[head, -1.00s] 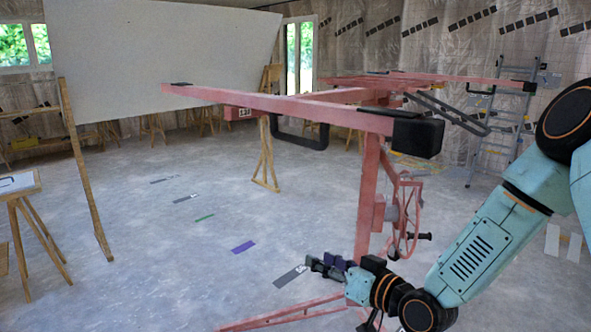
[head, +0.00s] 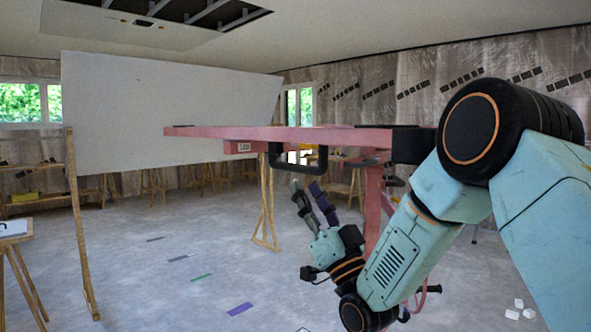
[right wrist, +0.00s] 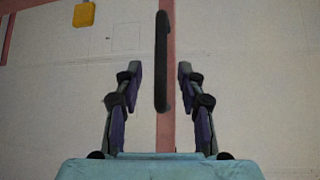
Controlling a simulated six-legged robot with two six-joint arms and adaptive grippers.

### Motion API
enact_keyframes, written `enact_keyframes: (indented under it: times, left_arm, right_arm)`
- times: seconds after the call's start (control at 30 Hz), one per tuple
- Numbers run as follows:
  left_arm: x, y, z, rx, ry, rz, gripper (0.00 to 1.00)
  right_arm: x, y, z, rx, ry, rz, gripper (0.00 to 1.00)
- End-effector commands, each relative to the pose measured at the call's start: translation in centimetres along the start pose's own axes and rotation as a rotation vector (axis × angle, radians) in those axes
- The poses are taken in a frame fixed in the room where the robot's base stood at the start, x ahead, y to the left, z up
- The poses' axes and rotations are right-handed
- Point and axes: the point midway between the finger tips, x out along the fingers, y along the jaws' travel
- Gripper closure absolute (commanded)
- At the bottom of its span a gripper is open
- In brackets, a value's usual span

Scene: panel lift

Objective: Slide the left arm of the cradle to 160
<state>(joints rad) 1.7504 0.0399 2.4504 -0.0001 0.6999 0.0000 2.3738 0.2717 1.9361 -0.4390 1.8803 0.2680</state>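The pink cradle of the panel lift spans the head view, with a long pink beam (head: 300,136) and a black U-shaped handle (head: 322,160) hanging below it. A small pink block with a white label (head: 243,147) sits under the beam; its figures are too small to read surely. My right gripper (head: 306,183) is open just below the handle, fingers pointing up. In the right wrist view, the black handle (right wrist: 161,55) runs between the spread fingers (right wrist: 160,68), with a gap on each side. I cannot tell its depth from the fingertips. My left gripper is out of view.
A big white panel (head: 165,110) leans behind the cradle at the left. A wooden post (head: 80,220) and a trestle table (head: 15,232) stand at the left. The lift's pink mast (head: 373,210) is partly hidden by my right arm. The middle floor is mostly clear.

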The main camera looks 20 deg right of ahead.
Motion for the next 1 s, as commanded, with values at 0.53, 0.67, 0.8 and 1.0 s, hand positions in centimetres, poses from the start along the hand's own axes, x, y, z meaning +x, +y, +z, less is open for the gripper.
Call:
enact_keyframes:
  times: [0.53, 0.67, 0.8, 1.0]
  left_arm:
    - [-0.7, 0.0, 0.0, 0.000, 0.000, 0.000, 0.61]
    - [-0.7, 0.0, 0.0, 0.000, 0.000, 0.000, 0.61]
    - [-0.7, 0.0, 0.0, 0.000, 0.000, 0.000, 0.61]
    - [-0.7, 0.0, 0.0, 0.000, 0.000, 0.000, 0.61]
  right_arm:
    - [6.5, 0.0, 0.0, -0.001, -0.002, 0.000, 0.61]
    - [6.7, 0.0, 0.0, 0.000, -0.002, 0.001, 0.61]
    - [6.6, 0.0, 0.0, -0.001, -0.002, 0.001, 0.61]
    - [6.6, 0.0, 0.0, -0.001, -0.003, 0.001, 0.79]
